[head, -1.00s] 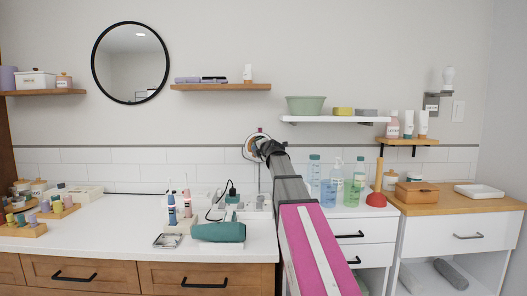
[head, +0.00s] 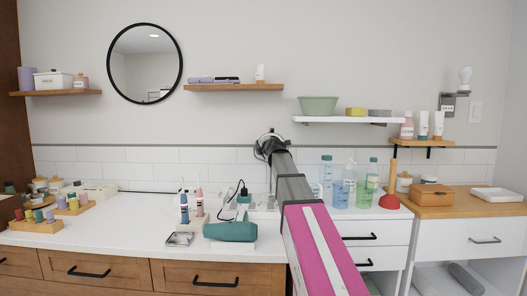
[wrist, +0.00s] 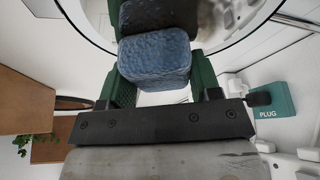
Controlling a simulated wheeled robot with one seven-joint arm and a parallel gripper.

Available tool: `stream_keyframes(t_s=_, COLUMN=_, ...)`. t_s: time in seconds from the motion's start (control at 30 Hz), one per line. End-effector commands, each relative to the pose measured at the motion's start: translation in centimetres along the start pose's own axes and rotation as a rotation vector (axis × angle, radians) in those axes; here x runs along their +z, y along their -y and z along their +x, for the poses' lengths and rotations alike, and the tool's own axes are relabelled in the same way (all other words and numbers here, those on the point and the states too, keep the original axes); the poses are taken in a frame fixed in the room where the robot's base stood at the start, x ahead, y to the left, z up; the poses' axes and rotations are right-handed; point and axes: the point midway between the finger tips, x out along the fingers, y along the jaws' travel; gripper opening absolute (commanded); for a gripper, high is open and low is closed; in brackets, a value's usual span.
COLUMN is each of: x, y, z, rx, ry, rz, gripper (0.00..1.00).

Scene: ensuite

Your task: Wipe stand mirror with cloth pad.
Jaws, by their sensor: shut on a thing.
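My gripper (wrist: 155,92) has green fingers and is shut on a blue quilted cloth pad (wrist: 155,58). The round stand mirror (wrist: 218,18) fills the top of the wrist view, with a dark rim and grey smudges on its glass at the upper right. The pad is at the glass, and its dark reflection shows just above it; I cannot tell whether they touch. In the head view my gripper (head: 271,147) is at the back of the counter and hides most of the stand mirror (head: 258,150). The pad is not clear there.
A teal block marked PLUG (wrist: 268,98) is at the right in the wrist view. Clear bottles (head: 341,193) and a plunger (head: 390,197) stand right. The counter's left middle is clear.

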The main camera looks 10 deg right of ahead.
Motion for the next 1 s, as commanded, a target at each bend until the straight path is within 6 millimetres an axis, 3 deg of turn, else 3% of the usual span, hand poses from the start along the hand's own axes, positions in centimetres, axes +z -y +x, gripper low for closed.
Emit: stream_keyframes(t_s=1.0, x=4.7, y=1.9, z=-1.7, rx=-0.001, ry=0.002, rz=0.000, gripper=0.35)
